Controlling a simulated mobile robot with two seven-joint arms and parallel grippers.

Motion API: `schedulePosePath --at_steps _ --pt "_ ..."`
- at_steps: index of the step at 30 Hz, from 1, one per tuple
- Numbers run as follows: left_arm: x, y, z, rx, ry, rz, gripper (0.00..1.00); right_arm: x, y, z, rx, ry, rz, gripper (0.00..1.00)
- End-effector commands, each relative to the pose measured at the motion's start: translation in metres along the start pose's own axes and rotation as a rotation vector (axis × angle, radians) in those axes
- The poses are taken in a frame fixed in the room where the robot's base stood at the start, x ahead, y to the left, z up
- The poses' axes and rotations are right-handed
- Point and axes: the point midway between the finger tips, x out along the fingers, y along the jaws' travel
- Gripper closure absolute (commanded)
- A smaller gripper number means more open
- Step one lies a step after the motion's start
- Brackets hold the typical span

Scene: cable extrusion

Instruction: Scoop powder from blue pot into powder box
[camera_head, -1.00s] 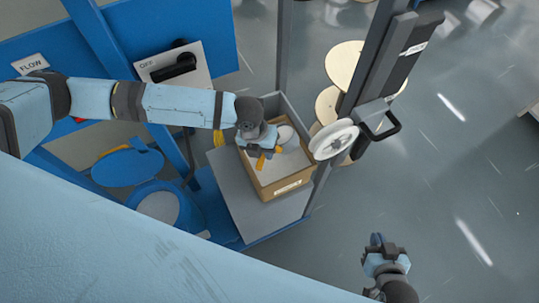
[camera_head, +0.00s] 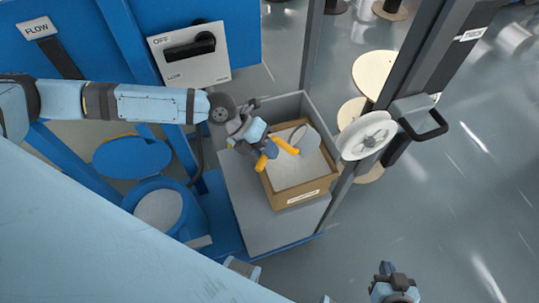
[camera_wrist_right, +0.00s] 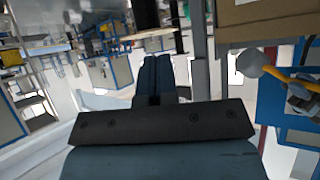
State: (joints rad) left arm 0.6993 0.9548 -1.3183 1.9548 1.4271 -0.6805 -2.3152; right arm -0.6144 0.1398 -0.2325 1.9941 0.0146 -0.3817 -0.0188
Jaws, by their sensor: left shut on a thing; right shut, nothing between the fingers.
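The blue pot (camera_head: 190,225) stands at the lower left with its lid (camera_head: 130,156) swung open and pale powder (camera_head: 160,209) inside. The powder box (camera_head: 303,194), a brown cardboard box with pale powder in it, sits on a grey platform. My left gripper (camera_head: 269,151) is shut on the yellow-handled scoop (camera_head: 288,146) at the box's left side. The scoop's grey head is over the box; whether it touches the powder is unclear. The scoop also shows in the right wrist view (camera_wrist_right: 250,63). My right gripper (camera_head: 387,268) is shut and empty, low and right of the box.
A white spool (camera_head: 367,136) is beside the box's right edge, next to a dark upright post (camera_head: 425,60). Grey panels (camera_head: 250,180) border the box. A switch panel (camera_head: 188,53) stands behind my left arm. Open floor lies to the right.

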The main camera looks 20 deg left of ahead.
Motion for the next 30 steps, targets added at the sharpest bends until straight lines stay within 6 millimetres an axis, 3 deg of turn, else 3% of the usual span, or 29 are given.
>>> schedulePosePath --at_steps 1,3,18,30 --pt "0.006 0.007 0.000 -0.001 0.000 -0.017 1.00 0.009 0.000 0.013 0.006 -0.006 -0.001 1.00" --pt "0.006 0.010 0.000 -0.001 0.000 -0.040 1.00 0.013 0.000 0.020 0.014 -0.014 -0.003 1.00" --pt "0.010 0.029 0.000 -0.003 -0.001 -0.216 1.00 0.051 -0.007 0.053 0.046 -0.003 -0.016 1.00" --pt "0.004 0.031 -0.001 -0.002 0.000 -0.298 1.00 0.054 -0.009 0.051 0.024 0.052 -0.024 1.00"
